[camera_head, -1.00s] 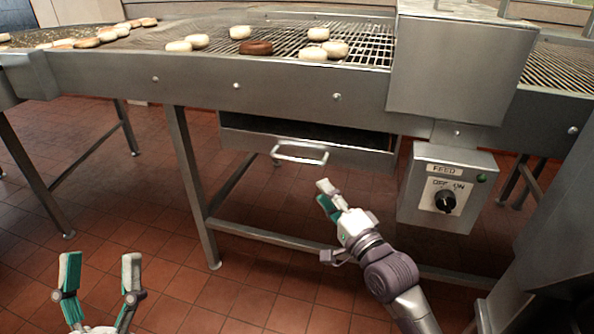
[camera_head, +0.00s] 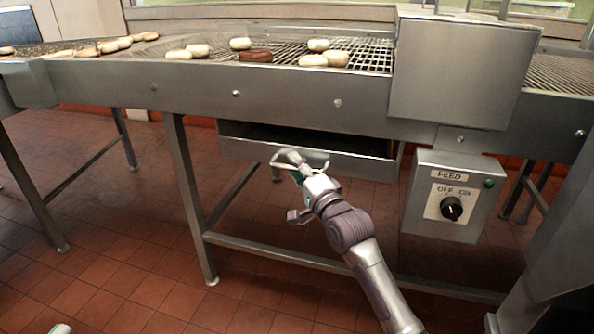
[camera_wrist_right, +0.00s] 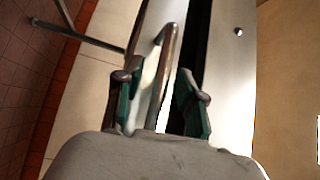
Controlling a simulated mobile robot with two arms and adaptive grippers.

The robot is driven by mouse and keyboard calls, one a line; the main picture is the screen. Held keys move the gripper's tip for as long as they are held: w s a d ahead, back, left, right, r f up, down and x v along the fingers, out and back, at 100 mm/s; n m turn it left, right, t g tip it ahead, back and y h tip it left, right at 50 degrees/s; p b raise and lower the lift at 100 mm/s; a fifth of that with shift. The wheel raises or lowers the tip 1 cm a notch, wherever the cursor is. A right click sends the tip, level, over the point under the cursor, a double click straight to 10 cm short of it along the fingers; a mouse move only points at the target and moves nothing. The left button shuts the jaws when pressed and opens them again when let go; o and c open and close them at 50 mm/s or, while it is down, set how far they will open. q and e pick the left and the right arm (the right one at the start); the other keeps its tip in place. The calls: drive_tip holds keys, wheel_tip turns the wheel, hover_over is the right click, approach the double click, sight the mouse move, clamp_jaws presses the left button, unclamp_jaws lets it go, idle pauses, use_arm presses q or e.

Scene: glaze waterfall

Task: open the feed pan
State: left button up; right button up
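The feed pan (camera_head: 362,167) is a grey metal drawer under the conveyor, with a dark gap above its front panel. Its bar handle (camera_wrist_right: 168,45) also shows in the right wrist view, running between the two fingers. My right gripper (camera_head: 289,163) is at the handle in the head view and partly covers it. In the right wrist view its green-padded fingers (camera_wrist_right: 160,100) stand apart on either side of the bar, not clearly closed on it. Only a tip of my left gripper (camera_head: 60,328) shows at the bottom left edge.
The conveyor (camera_head: 200,85) with several buns stands above the pan. A feed control box (camera_head: 455,195) with a black knob hangs to the right. A metal leg (camera_head: 190,200) and a low crossbar are below. The tiled floor in front is clear.

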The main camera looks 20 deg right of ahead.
clamp_jaws()
drive_tip(key=shift+s, duration=0.1)
idle(0.4)
